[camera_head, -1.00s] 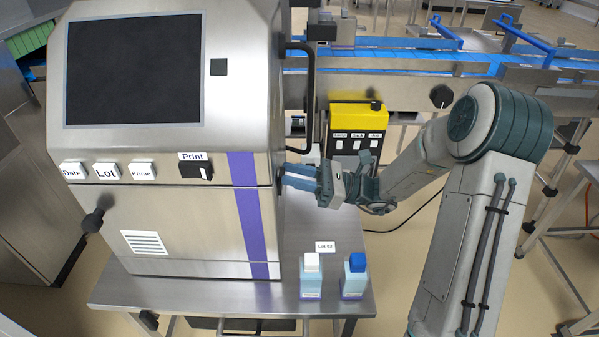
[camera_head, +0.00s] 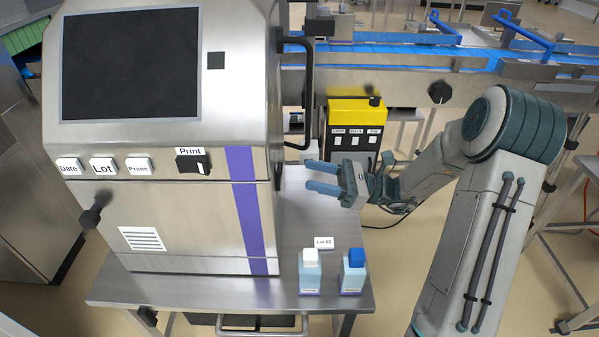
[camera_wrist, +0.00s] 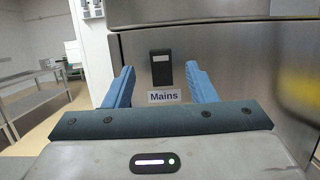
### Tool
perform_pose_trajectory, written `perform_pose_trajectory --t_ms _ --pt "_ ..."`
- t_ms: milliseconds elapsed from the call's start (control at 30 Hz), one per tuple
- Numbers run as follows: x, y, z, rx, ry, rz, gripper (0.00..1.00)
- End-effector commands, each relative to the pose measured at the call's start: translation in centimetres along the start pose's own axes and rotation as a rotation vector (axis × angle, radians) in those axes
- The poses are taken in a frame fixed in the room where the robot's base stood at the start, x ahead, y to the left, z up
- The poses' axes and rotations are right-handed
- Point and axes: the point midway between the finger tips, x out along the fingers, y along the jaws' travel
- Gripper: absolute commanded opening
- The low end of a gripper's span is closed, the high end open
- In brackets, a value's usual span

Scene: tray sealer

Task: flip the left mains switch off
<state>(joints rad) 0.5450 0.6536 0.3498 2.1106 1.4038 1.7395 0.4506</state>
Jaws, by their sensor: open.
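A black rocker switch (camera_wrist: 161,69) is set in the steel side of the machine in the wrist view. A white label reading "Mains" (camera_wrist: 165,96) is just below it. Only one mains switch shows there, and I cannot tell its rocker position for sure. My gripper (camera_head: 315,176) is open and empty, its blue fingers pointing at the right side of the machine. In the wrist view the fingers (camera_wrist: 163,80) frame the switch, one on each side, and look apart from it. In the head view the switch's face is hidden around the machine's side.
The machine's front (camera_head: 170,225) has Date, Lot and Prime buttons and a Print switch (camera_head: 193,163). Two bottles (camera_head: 310,272) stand on the steel table below my gripper. A black handle (camera_head: 309,95) runs above the fingers. A yellow box (camera_head: 357,112) stands behind.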

Motion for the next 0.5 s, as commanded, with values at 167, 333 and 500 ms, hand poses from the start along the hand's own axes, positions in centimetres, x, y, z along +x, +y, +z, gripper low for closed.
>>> perform_pose_trajectory --t_ms 167,333,500 --pt "-4.2 -0.1 -0.1 -0.002 0.000 -0.004 0.51" --pt "-7.0 0.0 -0.1 0.000 0.000 -0.002 0.51" --pt "-8.1 0.0 -0.1 0.001 -0.001 0.001 0.51"
